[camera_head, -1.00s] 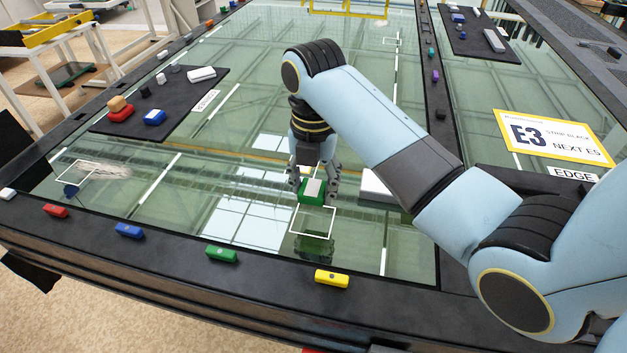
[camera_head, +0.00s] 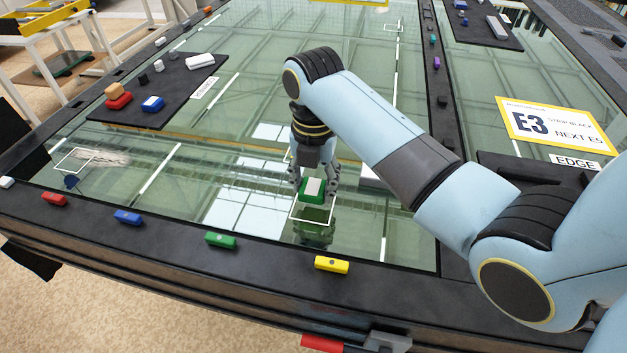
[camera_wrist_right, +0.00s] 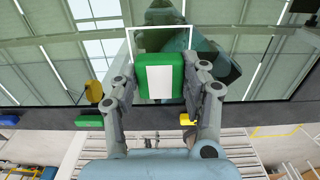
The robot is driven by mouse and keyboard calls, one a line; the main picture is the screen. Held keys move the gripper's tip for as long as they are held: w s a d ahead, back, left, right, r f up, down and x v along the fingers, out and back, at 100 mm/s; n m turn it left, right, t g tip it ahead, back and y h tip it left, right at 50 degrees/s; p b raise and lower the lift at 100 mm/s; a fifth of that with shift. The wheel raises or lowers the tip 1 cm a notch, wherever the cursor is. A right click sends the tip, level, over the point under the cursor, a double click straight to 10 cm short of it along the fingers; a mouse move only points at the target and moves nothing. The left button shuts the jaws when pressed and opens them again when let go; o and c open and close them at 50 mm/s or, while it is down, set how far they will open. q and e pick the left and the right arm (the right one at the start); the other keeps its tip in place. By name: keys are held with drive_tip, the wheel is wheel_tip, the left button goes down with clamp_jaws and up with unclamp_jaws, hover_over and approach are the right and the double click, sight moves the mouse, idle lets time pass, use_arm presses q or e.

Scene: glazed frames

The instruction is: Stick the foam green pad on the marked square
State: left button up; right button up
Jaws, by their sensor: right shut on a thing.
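My right gripper (camera_head: 315,184) is shut on the green foam pad (camera_head: 312,196), a small block with a white patch on its face. In the right wrist view the pad (camera_wrist_right: 175,65) sits between the two fingers. The marked square is a white outline (camera_head: 310,220) on the glass. The pad is held over its far part in the head view, and a dark reflection below suggests it is above the glass. The outline (camera_wrist_right: 158,27) also shows behind the pad in the wrist view; part of it is hidden. My left gripper is not in view.
Red (camera_head: 54,199), blue (camera_head: 128,217), green (camera_head: 221,240) and yellow (camera_head: 332,264) blocks line the dark near rim. A dark mat (camera_head: 180,105) with small blocks lies at left. A white block (camera_head: 370,178) is partly hidden behind my right arm. The glass is reflective.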

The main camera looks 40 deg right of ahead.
sight(314, 195)
drive_tip(key=shift+f, duration=0.15)
drive_tip(key=shift+f+b, duration=0.45)
drive_tip(key=shift+f, duration=0.55)
drive_tip(key=shift+f, duration=0.25)
drive_tip(key=shift+f, duration=0.35)
idle(0.8)
drive_tip(key=o, duration=0.8)
drive_tip(key=shift+o, duration=0.2)
wheel_tip(314, 195, up, 12)
